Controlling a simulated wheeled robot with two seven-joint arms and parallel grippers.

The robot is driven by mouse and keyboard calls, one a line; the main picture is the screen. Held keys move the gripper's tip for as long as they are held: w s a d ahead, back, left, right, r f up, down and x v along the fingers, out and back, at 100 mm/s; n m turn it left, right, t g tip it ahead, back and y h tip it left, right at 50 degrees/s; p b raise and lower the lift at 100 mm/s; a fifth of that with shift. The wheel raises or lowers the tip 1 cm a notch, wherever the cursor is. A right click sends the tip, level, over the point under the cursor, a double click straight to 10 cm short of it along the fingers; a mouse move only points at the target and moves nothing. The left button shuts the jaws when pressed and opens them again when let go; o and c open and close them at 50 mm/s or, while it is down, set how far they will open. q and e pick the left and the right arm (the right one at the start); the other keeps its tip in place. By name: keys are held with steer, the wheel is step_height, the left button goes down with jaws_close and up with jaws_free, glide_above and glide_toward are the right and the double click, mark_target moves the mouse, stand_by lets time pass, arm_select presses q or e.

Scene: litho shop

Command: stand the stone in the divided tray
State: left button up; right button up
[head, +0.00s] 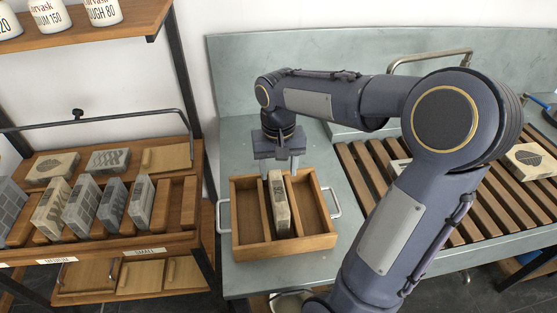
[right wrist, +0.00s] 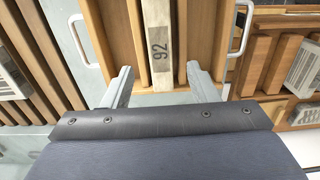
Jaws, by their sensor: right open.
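The divided tray (head: 311,243) is wooden with metal side handles and stands on the grey-green bench. A pale, narrow stone (head: 280,205) stands on edge in its middle compartment, between the two dividers; the left and right compartments look empty. The stone also shows in the right wrist view (right wrist: 158,25), with "92" on its narrow top face. My right gripper (head: 280,168) is open at the stone's far end. My left gripper is not in view.
A wooden rack (head: 120,246) at the left holds several stones in slots. A slatted wooden board (head: 376,200) lies right of the tray, with stones on it, one at the far right (head: 530,160). White pots (head: 50,14) stand on the upper shelf. My right arm hides part of the bench.

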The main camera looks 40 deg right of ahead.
steer(key=s+a+n+t+y, duration=0.3)
steer(key=s+a+n+t, duration=0.1)
steer(key=s+a, duration=0.7)
steer(key=s+t, duration=0.1)
steer(key=s, duration=0.2)
steer(key=shift+s+a+r+t+y, duration=0.3)
steer(key=shift+s+r+y, duration=0.05)
steer(key=shift+s+y, duration=0.05)
